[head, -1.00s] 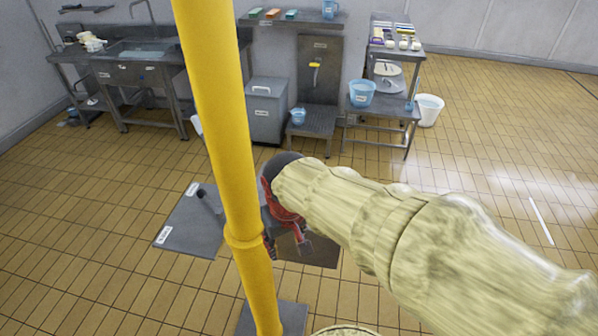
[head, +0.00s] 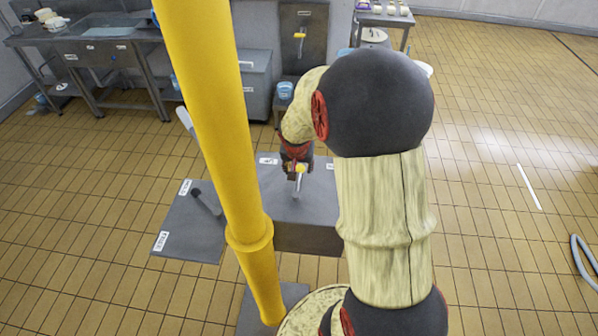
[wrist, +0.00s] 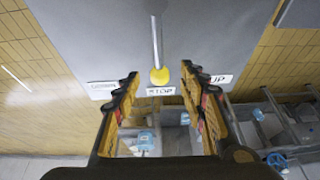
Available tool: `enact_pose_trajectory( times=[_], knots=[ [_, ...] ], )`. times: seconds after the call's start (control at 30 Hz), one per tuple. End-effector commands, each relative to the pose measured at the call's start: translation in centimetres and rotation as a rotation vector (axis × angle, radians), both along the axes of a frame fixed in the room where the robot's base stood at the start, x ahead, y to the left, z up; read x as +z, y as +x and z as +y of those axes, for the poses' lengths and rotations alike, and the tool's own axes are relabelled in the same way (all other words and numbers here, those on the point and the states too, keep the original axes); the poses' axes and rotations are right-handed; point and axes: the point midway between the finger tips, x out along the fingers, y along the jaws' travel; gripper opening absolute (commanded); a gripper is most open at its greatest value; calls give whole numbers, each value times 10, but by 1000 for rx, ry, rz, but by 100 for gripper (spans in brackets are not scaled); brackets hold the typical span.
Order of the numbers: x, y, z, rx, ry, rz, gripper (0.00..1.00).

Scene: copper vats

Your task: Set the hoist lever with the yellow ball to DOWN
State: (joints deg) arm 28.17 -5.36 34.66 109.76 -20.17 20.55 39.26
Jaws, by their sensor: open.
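The hoist lever is a metal rod (wrist: 156,40) with a yellow ball (wrist: 159,76) on its end, on a grey panel (wrist: 100,35). In the wrist view the ball is by the middle STOP label (wrist: 161,91). A DOWN label (wrist: 102,88) is to its left and an UP label (wrist: 220,79) to its right. My gripper (wrist: 159,70) is open, with a finger on each side of the ball in the picture; no contact shows. In the head view the yellow ball (head: 300,169) is just below my gripper, which partly hides the panel top (head: 275,200).
A yellow pole (head: 215,120) stands close to the left of the lever panel. A lower grey panel (head: 190,235) with a dark-knobbed lever (head: 205,203) is beside it. A sink bench (head: 110,50) stands behind. The tiled floor at right is mostly clear, with a hose (head: 585,265).

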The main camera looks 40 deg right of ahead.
Motion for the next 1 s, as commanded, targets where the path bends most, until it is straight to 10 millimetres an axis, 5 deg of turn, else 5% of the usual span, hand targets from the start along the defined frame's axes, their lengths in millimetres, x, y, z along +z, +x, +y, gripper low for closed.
enact_pose_trajectory(
  times=[0.33,0.7,1.0],
  knots=[
    [-43,11,-13,0,1,2,42],
    [-48,13,-14,0,1,1,42],
    [-48,13,-14,1,0,2,25]
  ],
)
